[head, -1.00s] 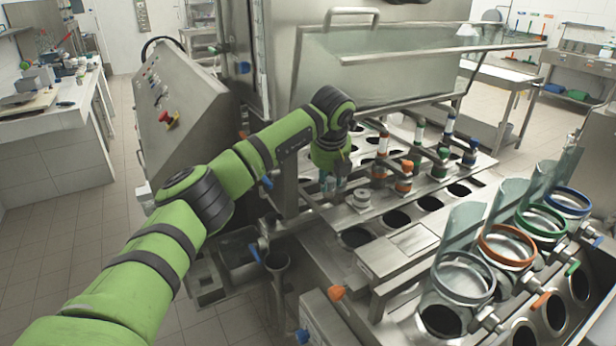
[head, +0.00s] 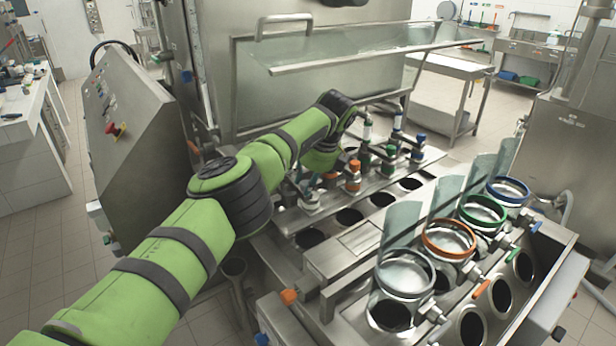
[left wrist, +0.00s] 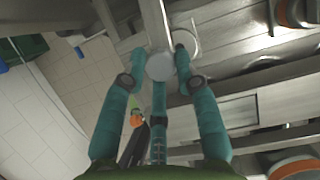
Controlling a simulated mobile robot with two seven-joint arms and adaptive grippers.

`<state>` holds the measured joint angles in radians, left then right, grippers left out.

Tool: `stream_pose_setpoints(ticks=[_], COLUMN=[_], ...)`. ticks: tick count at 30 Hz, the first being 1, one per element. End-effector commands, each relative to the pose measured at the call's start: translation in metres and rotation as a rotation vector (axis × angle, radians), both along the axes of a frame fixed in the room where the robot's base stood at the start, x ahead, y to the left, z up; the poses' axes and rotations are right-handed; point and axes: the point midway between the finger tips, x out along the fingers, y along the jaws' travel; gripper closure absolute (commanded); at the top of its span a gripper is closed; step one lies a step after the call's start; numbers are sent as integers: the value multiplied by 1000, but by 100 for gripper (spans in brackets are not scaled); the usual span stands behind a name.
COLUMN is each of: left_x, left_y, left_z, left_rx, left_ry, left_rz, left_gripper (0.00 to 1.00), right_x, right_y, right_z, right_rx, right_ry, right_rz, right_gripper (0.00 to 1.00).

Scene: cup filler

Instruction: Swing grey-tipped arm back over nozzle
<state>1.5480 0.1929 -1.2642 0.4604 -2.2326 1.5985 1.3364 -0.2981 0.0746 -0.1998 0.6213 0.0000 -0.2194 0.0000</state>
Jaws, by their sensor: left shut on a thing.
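My left gripper (head: 306,184) is at the grey nozzle (head: 309,204), the nearest in the row on the filling machine. Whether the tip touches the nozzle cannot be told. My right gripper is not in view.
Nozzles with orange (head: 353,178), green and blue tips stand farther along the row. Grey, orange (head: 449,239), green and blue ringed glass holders stand in front at the right. A control panel (head: 130,140) stands left of my arm. A glass guard (head: 340,60) is raised behind.

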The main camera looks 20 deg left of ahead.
Motion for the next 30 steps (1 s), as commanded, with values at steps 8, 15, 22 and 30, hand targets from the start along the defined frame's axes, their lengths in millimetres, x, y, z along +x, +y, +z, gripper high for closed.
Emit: stream_pose_setpoints(ticks=[8, 15, 22, 30], left_x=[3, 3, 3, 2], left_y=[5, 6, 6, 4], left_z=[6, 6, 5, 3], left_rx=[10, 11, 10, 6], left_ry=[-16, -17, -16, -9], left_rz=[37, 40, 40, 38], left_gripper=[100, 100, 48, 48], right_x=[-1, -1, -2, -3], right_y=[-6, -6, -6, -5], right_z=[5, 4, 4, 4], right_rx=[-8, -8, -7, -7], right_ry=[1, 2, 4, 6], right_rz=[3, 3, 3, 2], right_gripper=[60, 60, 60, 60])
